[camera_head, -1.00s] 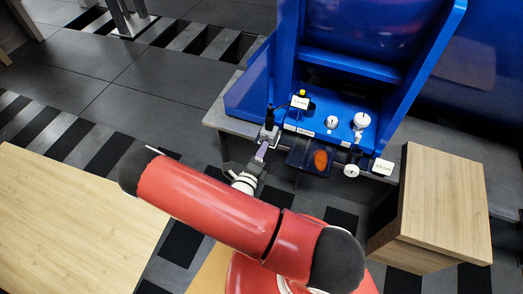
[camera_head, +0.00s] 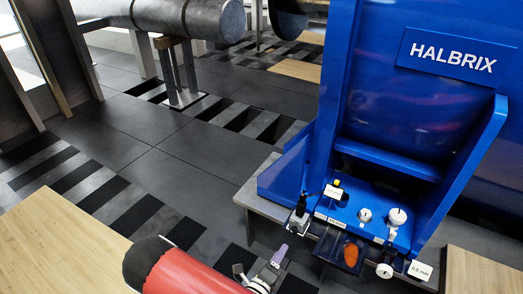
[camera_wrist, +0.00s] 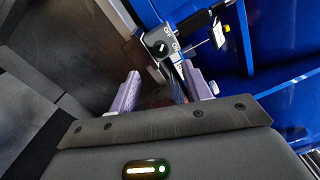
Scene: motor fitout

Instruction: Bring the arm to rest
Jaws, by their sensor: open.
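My gripper (camera_wrist: 163,88) is open, with two purple fingers apart and nothing between them. In the head view its purple fingertip (camera_head: 279,255) shows near the bottom edge, just below and left of a small grey switch block (camera_head: 298,221). In the wrist view that block (camera_wrist: 160,43), with a round black knob and a black handle, lies just beyond the fingertips. A gap to the block shows in the head view. My red arm reaches in from the bottom; most of it is out of frame.
A blue machine marked HALBRIX (camera_head: 452,57) stands right, with white knobs (camera_head: 397,216), small white labels and a dark tray holding an orange piece (camera_head: 351,255). Wooden surfaces are at lower left (camera_head: 60,240) and lower right (camera_head: 480,275). Open dark floor (camera_head: 130,130) lies left.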

